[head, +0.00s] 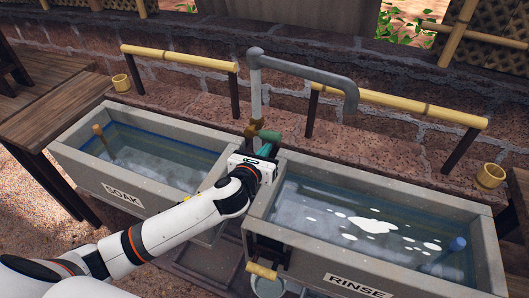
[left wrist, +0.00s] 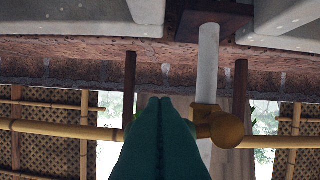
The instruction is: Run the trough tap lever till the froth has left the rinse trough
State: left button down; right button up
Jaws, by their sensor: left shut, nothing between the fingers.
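The rinse trough (head: 272,238), labelled RINSE, holds water with white froth (head: 372,225) in one larger patch and several small ones. A grey tap pipe (head: 256,90) stands behind the troughs, its spout bending right over the rinse trough. A brass tap fitting (head: 252,129) sits low on the pipe; it also shows close up in the left wrist view (left wrist: 222,126). My left gripper (head: 267,144) is at this fitting, its green fingers (left wrist: 160,108) shut with nothing between them. Whether they touch the lever, I cannot tell; the fingers hide part of it.
The soak trough (head: 75,172) stands left, with a bamboo-topped stick in it. Bamboo rails (head: 180,58) run behind both troughs. A blue peg (head: 457,244) stands in the rinse trough at right. A bucket (head: 268,287) hangs below its front. A wooden table (head: 60,110) is at left.

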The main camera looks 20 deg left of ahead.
pick_arm(q)
jog(key=shift+r, duration=0.1)
jog(key=shift+r+n+p, duration=0.1)
jog(key=shift+n+p, duration=0.2)
jog(key=shift+p, duration=0.1)
jog(key=shift+r, duration=0.15)
